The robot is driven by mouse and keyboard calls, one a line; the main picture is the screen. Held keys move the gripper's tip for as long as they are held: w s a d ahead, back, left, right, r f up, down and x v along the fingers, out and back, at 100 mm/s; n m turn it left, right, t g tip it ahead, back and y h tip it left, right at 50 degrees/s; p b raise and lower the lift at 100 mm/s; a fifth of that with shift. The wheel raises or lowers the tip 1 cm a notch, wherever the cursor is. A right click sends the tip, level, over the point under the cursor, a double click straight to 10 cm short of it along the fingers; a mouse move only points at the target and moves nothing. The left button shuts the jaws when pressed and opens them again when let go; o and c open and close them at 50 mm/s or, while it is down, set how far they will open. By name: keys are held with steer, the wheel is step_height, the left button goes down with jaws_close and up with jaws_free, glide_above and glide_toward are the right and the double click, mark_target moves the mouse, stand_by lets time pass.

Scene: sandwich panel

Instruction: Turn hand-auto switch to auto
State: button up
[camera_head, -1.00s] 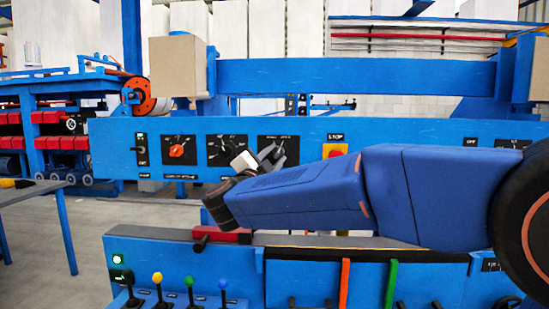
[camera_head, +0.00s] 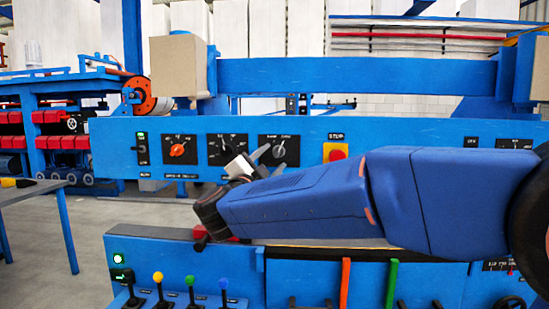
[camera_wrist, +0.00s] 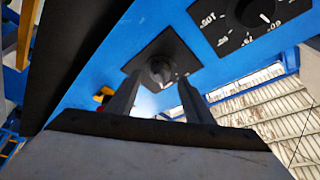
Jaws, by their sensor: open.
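The hand-auto switch (camera_head: 279,150) is a black knob on a square black plate on the blue panel, between a numbered dial and the stop button. Its label is too blurred to read, and I cannot tell which way the knob points. My gripper (camera_head: 266,158) is open and empty, just in front of the panel at the switch's lower left. In the wrist view the switch knob (camera_wrist: 161,72) shows beyond and between the two dark fingers of my gripper (camera_wrist: 162,82). The fingers appear apart from the knob.
The numbered black dial (camera_head: 228,149) and an orange knob (camera_head: 177,150) are left of the switch. A red stop button on a yellow plate (camera_head: 336,152) is to the right. A lower blue console with coloured levers (camera_head: 189,281) stands below my arm.

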steer(key=v, duration=1.4)
steer(key=shift+s, duration=0.2)
steer(key=shift+w, duration=0.1)
steer(key=w+d+r+n+t+y, duration=0.1)
steer(key=w+d+r+n+y, duration=0.1)
steer(key=w+d+n+y, duration=0.4)
steer(key=s+d+f+n+g+y, duration=0.1)
steer(key=d+f+n+g+y, duration=0.3)
steer(key=d+n+y, duration=0.25)
steer(key=s+d+f+n+g+h, duration=0.1)
steer(key=s+d+f+g, duration=0.5)
steer(key=s+d+f, duration=0.7)
steer(key=s+d+f+n+g+h, duration=0.1)
steer(key=s+d+f+g+h, duration=0.3)
steer(key=s+d+f, duration=0.9)
steer(key=s+f+g, duration=0.1)
steer(key=s+f, duration=0.1)
steer(key=s, duration=0.1)
steer(key=shift+d+f+g, duration=0.2)
steer(key=shift+d+g, duration=0.15)
steer(key=shift+g, duration=0.05)
